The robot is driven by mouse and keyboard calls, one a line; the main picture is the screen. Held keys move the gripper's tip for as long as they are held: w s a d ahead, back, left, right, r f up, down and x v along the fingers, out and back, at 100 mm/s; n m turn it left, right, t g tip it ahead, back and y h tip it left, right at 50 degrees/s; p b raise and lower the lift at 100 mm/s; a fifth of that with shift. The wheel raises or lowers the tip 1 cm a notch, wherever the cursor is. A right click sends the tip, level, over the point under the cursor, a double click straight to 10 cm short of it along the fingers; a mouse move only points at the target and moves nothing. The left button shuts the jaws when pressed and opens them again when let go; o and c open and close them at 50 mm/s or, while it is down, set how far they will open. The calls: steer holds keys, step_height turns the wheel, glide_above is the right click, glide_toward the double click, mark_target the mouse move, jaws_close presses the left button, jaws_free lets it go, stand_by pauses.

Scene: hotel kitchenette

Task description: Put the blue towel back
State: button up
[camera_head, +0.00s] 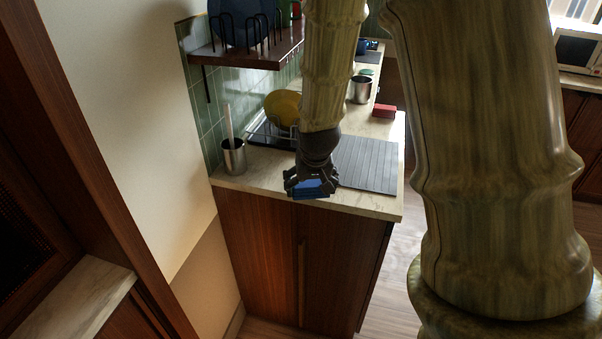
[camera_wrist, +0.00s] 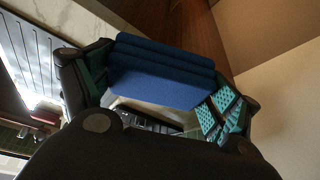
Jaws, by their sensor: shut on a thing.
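The blue towel (camera_wrist: 165,75) is folded in layers and sits between the two fingers of my gripper (camera_wrist: 155,95) in the wrist view. In the head view, my gripper (camera_head: 311,183) is at the near edge of the counter, and a small part of the towel (camera_head: 316,185) shows blue between its fingers. My gripper is shut on the towel. Most of the towel is hidden by the gripper in the head view. I cannot tell whether it touches the counter edge.
A grey ribbed mat (camera_head: 366,163) lies on the counter (camera_head: 372,204). A metal cup with a white-handled tool (camera_head: 233,157) stands at the left. A rack holds a yellow plate (camera_head: 282,107). A shelf (camera_head: 247,52) with a dark plate rack hangs above. A red block (camera_head: 384,111) and metal pot (camera_head: 360,90) stand behind.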

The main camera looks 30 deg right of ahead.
steer(key=w+d+p, duration=0.1)
steer(key=w, duration=0.2)
steer(key=w+d, duration=0.1)
steer(key=w, duration=0.2)
steer(key=w+d+p, duration=0.1)
steer(key=w, duration=0.3)
steer(key=shift+d+f+p, duration=0.35)
steer(key=shift+d+f, duration=0.05)
steer(key=shift+f+p, duration=0.75)
steer(key=shift+f, duration=1.05)
steer(key=shift+f, duration=0.25)
steer(key=o, duration=0.7)
steer(key=shift+r, duration=0.4)
steer(key=shift+b+v, duration=1.25)
steer(key=shift+v, duration=4.7)
steer(key=shift+a+f, duration=0.1)
